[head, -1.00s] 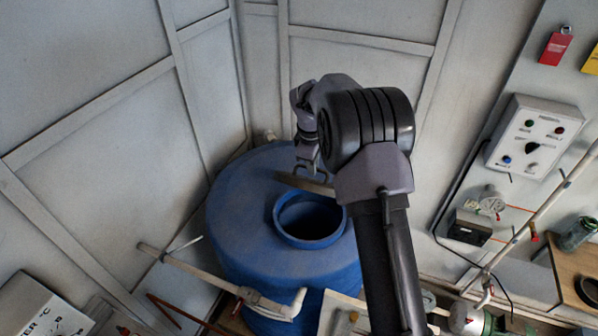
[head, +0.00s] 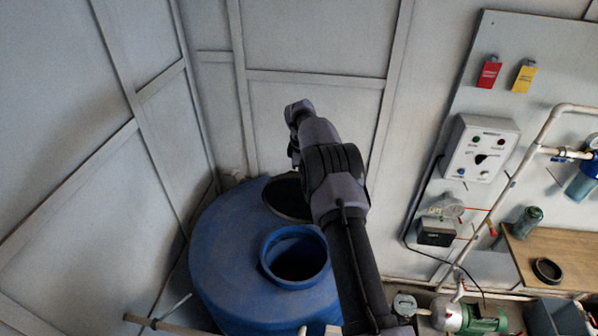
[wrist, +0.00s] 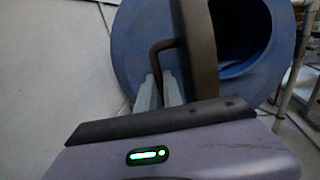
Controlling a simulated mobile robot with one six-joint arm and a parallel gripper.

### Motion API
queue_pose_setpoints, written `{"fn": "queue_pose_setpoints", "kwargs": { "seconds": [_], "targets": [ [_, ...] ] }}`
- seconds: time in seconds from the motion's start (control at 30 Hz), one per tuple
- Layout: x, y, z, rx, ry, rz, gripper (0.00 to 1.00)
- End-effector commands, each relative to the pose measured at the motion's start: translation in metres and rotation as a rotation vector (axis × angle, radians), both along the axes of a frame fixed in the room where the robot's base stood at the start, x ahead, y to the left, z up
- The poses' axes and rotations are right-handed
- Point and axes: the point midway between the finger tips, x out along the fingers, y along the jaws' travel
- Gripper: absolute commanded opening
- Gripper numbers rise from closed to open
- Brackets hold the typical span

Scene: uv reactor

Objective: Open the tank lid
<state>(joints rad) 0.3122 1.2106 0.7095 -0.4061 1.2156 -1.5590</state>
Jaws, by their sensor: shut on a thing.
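The blue tank (head: 225,245) stands in the corner, and its round mouth (head: 295,257) is uncovered and dark inside. The lid (head: 287,199) is a dark disc off the mouth, just behind it in the head view and partly hidden by my arm. In the wrist view the lid (wrist: 203,50) is seen nearly edge-on, with a bent brown handle (wrist: 158,58) on its side. My gripper (wrist: 160,92) is shut on this handle. The fingers are hidden behind my arm in the head view. The tank mouth shows beyond the lid in the wrist view.
Grey panel walls stand close behind and left of the tank. A control box (head: 481,148) and pipes (head: 497,205) are on the right wall. A wooden table (head: 530,245) with a dark ring (head: 547,269) and a green pump (head: 470,318) stand at right.

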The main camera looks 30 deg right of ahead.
Motion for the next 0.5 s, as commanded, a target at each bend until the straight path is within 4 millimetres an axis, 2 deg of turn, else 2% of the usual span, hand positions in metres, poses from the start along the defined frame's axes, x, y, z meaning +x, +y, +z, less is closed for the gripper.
{"fn": "queue_pose_setpoints", "kwargs": {
  "seconds": [0.47,0.5],
  "targets": [
    [-0.0001,-0.0011,-0.0043,0.004,0.007,0.0,0.0],
    [-0.0001,-0.0011,-0.0043,0.005,0.006,0.0,0.15]
  ]
}}
